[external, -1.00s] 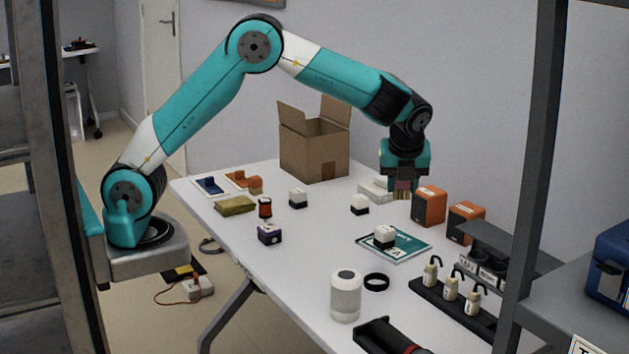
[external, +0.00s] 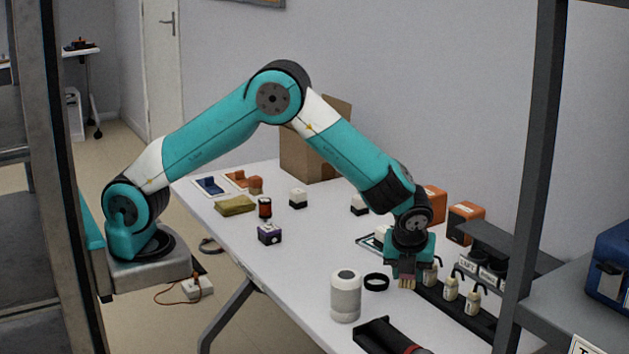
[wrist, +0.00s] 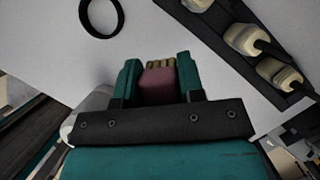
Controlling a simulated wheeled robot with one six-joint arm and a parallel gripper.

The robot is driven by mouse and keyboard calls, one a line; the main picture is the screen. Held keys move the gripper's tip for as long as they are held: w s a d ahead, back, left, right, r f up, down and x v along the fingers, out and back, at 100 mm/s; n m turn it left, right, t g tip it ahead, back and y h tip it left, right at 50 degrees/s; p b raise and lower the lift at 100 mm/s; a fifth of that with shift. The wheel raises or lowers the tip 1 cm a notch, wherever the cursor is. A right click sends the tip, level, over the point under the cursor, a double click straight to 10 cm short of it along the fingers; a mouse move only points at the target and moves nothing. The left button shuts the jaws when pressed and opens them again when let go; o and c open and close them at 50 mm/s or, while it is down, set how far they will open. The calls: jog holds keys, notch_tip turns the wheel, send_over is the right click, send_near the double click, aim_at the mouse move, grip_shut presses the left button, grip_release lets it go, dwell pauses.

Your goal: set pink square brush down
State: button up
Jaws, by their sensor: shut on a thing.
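My gripper (external: 406,279) is shut on the pink square brush, above the white table between the black ring and the bottle rack. In the wrist view, the brush (wrist: 157,84) sits between the two teal fingers of my gripper (wrist: 157,82), its tan bristle end pointing away from the palm. In the external view, the tan end of the brush (external: 407,284) shows just below the fingers, and the rest is hidden by them. I cannot tell for sure whether the brush touches the table.
A black ring (external: 376,282) and a white cylinder (external: 345,297) stand left of my gripper. A black rack with several small bottles (external: 451,288) is close on the right. Orange boxes (external: 466,222) stand behind. Bare table (external: 318,240) lies to the left.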

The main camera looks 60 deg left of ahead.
aim_at(405, 304)
jog(key=shift+f, duration=2.5)
jog(key=shift+f, duration=0.1)
jog(key=o, duration=0.9)
